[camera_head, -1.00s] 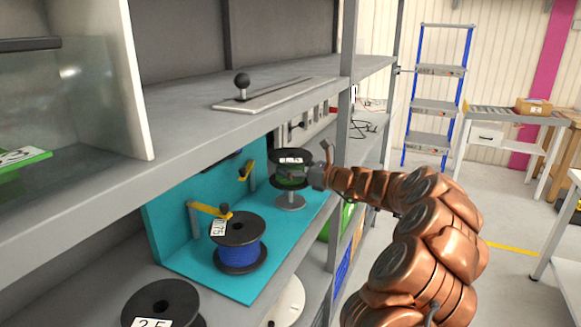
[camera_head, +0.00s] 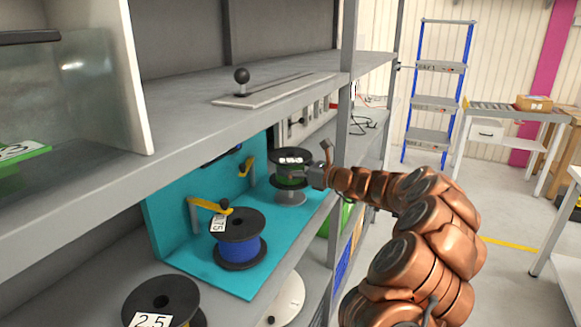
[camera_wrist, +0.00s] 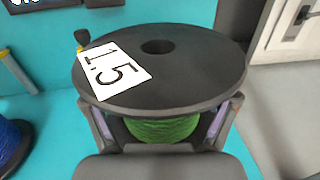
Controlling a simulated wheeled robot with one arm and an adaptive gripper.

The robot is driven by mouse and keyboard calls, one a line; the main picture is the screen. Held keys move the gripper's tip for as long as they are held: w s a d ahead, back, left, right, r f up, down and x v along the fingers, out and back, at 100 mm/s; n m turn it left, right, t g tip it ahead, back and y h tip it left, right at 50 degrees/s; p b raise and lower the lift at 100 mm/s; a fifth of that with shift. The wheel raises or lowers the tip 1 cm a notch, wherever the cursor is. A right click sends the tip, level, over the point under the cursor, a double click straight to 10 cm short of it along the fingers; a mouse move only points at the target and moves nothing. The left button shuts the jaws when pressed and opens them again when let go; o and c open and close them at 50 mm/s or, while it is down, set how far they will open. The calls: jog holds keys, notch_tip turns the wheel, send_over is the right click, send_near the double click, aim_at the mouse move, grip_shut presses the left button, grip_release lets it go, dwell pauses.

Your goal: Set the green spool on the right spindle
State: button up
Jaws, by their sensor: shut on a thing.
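The green spool (camera_head: 292,176), with black flanges and green winding, is in my gripper (camera_head: 306,174) above the right side of the teal stand (camera_head: 222,284). In the wrist view, the green spool (camera_wrist: 160,62) is upright with a white "1.5" label, and the fingers of my gripper (camera_wrist: 165,128) close on its green winding from both sides. Just below the spool is the grey round base of the right spindle (camera_head: 290,198). I cannot tell whether the spindle pin is inside the spool's hole.
A blue spool (camera_head: 238,246) stands on the left spindle under a yellow latch arm (camera_head: 210,205). Another yellow latch (camera_head: 246,167) is behind the right spindle. A "2.5" spool (camera_head: 162,300) is front left. The upper shelf (camera_head: 180,124) and a grey post (camera_head: 342,150) are close to the arm.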

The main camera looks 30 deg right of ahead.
jog(key=shift+f, duration=0.15)
jog(key=shift+f, duration=0.35)
jog(key=shift+f+b, duration=0.95)
jog(key=shift+f, duration=1.25)
jog(key=o, duration=1.6)
jog(key=shift+p+v, duration=1.2)
jog(key=shift+v, duration=3.25)
jog(key=shift+a, duration=0.1)
